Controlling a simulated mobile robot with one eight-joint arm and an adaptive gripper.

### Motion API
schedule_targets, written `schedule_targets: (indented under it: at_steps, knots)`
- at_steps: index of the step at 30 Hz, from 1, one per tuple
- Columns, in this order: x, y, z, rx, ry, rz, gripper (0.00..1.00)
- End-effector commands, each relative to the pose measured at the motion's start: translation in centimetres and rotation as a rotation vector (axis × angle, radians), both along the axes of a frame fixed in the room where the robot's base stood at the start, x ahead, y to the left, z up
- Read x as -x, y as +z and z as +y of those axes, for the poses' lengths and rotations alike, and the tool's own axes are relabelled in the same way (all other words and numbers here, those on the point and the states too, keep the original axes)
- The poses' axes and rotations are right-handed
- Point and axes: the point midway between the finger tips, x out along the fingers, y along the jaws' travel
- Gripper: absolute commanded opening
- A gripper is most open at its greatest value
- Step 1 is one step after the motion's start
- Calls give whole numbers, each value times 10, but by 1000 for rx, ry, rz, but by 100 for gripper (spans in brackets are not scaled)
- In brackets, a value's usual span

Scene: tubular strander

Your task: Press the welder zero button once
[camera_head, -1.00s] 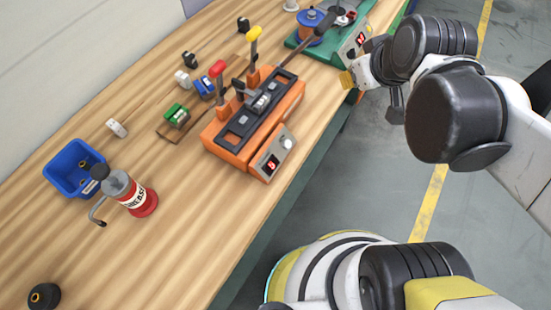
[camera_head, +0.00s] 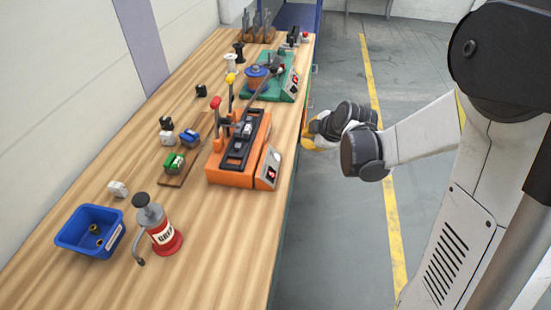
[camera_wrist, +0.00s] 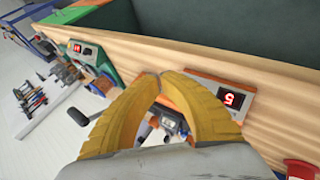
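The orange welder (camera_head: 238,165) stands on the wooden bench, with a red-knobbed and a yellow-knobbed lever. Its sloped front panel (camera_head: 268,167) has a small red-lit display and a pale round button (camera_head: 274,157). In the wrist view the panel (camera_wrist: 205,92) shows right of my fingers, its red digit (camera_wrist: 232,99) lit; the button cannot be made out there. My gripper (camera_wrist: 159,75) has yellow fingers whose tips meet, with nothing seen between them. In the head view my gripper (camera_head: 310,134) is off the bench's front edge, beyond and right of the welder, apart from it.
A green machine (camera_head: 275,88) with its own display stands farther along the bench. A red grease can (camera_head: 163,236), a blue bin (camera_head: 90,232) and small green and blue parts lie nearer or left. The floor along the bench front is clear.

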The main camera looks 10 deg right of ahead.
Motion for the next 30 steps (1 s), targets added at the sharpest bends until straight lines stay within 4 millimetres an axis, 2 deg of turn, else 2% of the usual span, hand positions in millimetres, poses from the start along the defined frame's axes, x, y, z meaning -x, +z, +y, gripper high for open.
schedule_targets:
  at_steps: [11,30]
  knots:
    - [-1,-2,2,1,1,1,0]
    - [-21,-58,52,1,1,1,0]
